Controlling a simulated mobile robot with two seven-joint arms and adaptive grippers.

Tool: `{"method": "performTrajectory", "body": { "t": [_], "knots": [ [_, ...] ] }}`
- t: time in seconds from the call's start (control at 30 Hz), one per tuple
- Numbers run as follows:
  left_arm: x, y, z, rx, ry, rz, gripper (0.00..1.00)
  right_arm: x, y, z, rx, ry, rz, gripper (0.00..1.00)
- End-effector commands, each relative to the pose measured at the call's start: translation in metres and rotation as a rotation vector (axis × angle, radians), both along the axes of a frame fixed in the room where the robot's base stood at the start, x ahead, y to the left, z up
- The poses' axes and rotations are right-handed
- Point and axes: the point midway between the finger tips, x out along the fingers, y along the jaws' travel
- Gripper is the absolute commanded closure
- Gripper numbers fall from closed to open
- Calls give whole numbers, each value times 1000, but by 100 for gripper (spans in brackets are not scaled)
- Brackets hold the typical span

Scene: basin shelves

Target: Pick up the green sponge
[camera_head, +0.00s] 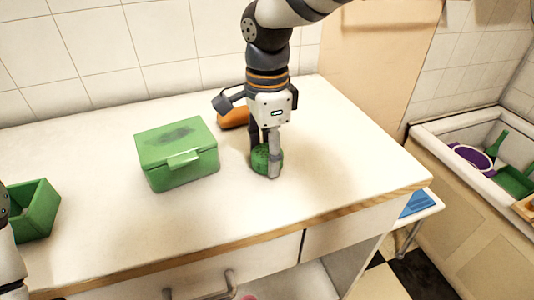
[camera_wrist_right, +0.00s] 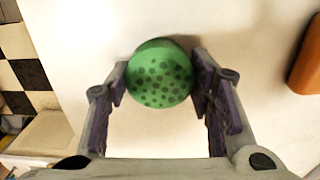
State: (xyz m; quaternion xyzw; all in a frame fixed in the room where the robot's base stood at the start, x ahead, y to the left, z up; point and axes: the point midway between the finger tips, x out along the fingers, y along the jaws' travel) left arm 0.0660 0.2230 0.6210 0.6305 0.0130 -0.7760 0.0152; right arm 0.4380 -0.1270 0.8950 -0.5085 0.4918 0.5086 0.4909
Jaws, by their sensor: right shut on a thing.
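The green sponge (camera_head: 260,160) is a round piece with dark spots on the white counter (camera_head: 330,150), right of the green lidded box. My right gripper (camera_head: 267,158) reaches down over it from above. In the right wrist view the sponge (camera_wrist_right: 160,75) sits between the two fingers of the right gripper (camera_wrist_right: 160,85), which are shut on its sides. A shadow lies beside it on the white surface; I cannot tell whether it is lifted. At the left edge of the head view, part of my left arm shows, but its gripper fingers do not.
A green lidded box (camera_head: 178,153) stands left of the sponge. An orange object (camera_head: 234,118) lies behind my right gripper. An open green container (camera_head: 36,210) is at the far left. A basin (camera_head: 480,130) with a purple bowl (camera_head: 470,158) is at the right. The counter's front right is clear.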

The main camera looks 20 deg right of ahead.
Motion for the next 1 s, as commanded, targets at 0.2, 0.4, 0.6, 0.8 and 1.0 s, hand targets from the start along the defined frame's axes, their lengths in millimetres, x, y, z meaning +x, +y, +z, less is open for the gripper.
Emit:
{"method": "performTrajectory", "body": {
  "t": [0.2, 0.4, 0.6, 0.8, 1.0],
  "knots": [
    [5, 0, 5, 0, -19, 0, 28, -2, 2, 39, -1, -9, 1, 69],
    [27, 0, 24, 0, -99, 0, 28, -46, 24, 102, -2, -25, 1, 69],
    [22, 0, 21, 0, -84, 1, 28, -99, 53, 118, 0, -4, 2, 69],
    [21, 0, 20, 0, -79, 1, 28, -121, 65, 126, 4, 6, 2, 69],
    [22, 0, 20, 0, -80, 0, 28, -124, 66, 128, 1, -1, 0, 69]
  ]
}}
